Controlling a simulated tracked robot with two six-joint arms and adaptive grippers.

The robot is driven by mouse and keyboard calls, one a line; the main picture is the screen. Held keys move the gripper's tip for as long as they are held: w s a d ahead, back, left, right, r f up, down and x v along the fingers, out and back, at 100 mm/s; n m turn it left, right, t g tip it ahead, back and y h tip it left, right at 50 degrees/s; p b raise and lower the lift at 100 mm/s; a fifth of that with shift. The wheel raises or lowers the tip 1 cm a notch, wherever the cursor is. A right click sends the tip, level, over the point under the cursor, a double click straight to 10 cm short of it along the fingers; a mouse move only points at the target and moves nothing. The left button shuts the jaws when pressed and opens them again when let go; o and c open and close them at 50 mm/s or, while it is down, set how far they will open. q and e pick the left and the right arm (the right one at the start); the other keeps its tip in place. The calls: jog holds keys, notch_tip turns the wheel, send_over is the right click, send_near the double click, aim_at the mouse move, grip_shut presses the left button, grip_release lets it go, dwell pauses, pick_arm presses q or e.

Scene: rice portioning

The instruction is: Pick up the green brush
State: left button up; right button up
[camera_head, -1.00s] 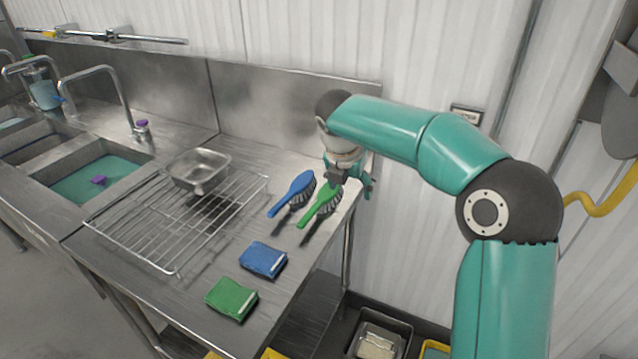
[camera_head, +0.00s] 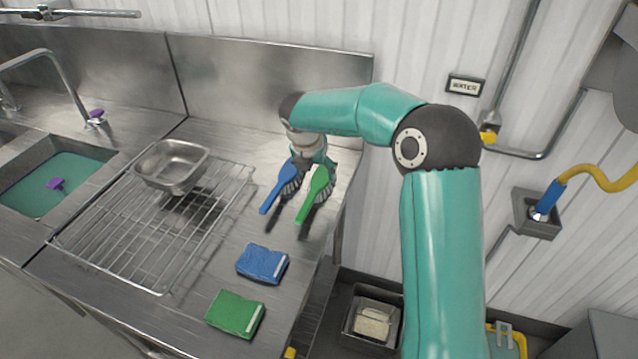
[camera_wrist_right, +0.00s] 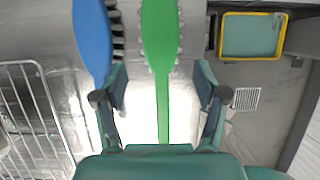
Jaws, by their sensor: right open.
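My right gripper (camera_head: 311,160) is open at the far end of the two brushes, with one finger on each side of the green handle. I cannot tell whether either finger touches it. My left gripper is not in view.
A wire rack (camera_head: 130,240) with a metal pan (camera_head: 171,168) stands to the left. A blue sponge pack (camera_head: 262,263) and a green one (camera_head: 235,314) lie nearer on the counter (camera_head: 190,318). The counter ends just right of the brushes, beside the ribbed wall.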

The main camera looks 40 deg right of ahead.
aim_at(320, 179)
jog(key=shift+x, duration=1)
jog(key=shift+d+f, duration=0.2)
jog(key=shift+f, duration=0.15)
jog(key=p+x, duration=0.1)
jog(key=x, duration=0.3)
jog(key=shift+w+d+f, duration=0.15)
jog(key=shift+d+f, duration=0.05)
jog(key=c, duration=1.3)
jog(key=shift+r, duration=0.1)
notch_tip(320, 179, up, 20)
jog(key=shift+p, duration=0.35)
